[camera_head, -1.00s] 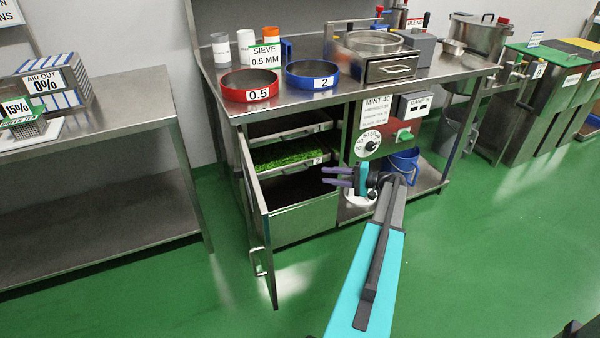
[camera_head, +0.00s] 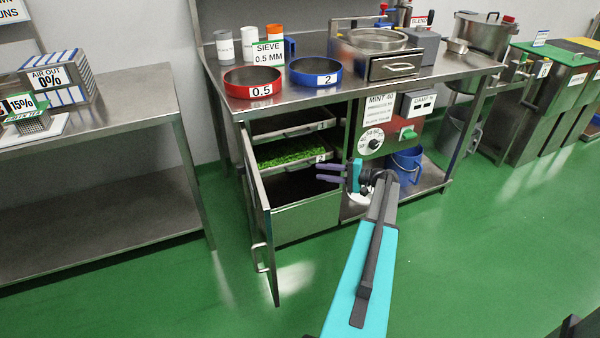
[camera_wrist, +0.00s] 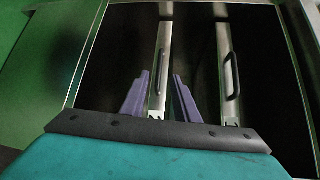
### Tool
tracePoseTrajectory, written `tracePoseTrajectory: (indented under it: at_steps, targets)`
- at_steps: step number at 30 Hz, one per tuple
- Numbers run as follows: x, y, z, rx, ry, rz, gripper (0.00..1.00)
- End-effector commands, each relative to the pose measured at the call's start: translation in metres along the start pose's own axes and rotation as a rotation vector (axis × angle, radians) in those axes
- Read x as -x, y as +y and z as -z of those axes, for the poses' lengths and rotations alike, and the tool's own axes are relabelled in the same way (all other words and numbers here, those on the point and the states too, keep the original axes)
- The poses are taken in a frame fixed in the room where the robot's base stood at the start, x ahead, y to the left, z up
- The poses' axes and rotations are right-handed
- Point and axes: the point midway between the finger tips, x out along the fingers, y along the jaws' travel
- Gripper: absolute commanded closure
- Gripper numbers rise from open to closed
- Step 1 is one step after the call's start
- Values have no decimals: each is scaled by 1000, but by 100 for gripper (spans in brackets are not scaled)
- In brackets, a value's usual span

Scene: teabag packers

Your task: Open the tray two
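Tray two (camera_head: 290,165) is the lower of two trays in the open cabinet. Green leaves (camera_head: 285,150) show behind its metal front, and a "2" label sits at its right end. Tray one (camera_head: 285,136) is above it. My gripper (camera_head: 319,172) is sideways at the right end of tray two's front, its purple fingers apart and empty. In the wrist view the fingers (camera_wrist: 160,90) point toward tray two's front and handle (camera_wrist: 162,68), one on each side of it in the picture. Contact cannot be told. Tray one's handle (camera_wrist: 233,76) is to the right.
The cabinet door (camera_head: 258,215) stands open on the left, with a handle low on it. The control panel (camera_head: 378,135) and a blue bucket (camera_head: 406,163) are right of the opening. Sieves and a drawer box (camera_head: 392,66) are on the table. Green floor in front is clear.

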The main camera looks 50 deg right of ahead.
Motion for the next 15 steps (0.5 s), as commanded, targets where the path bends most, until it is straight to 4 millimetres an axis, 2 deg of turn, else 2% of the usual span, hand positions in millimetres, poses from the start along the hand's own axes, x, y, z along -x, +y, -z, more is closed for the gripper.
tracePoseTrajectory:
  at_steps: [3,15]
  targets:
    - [-19,1,0,0,-2,-1,72]
    - [-74,1,0,0,-1,0,72]
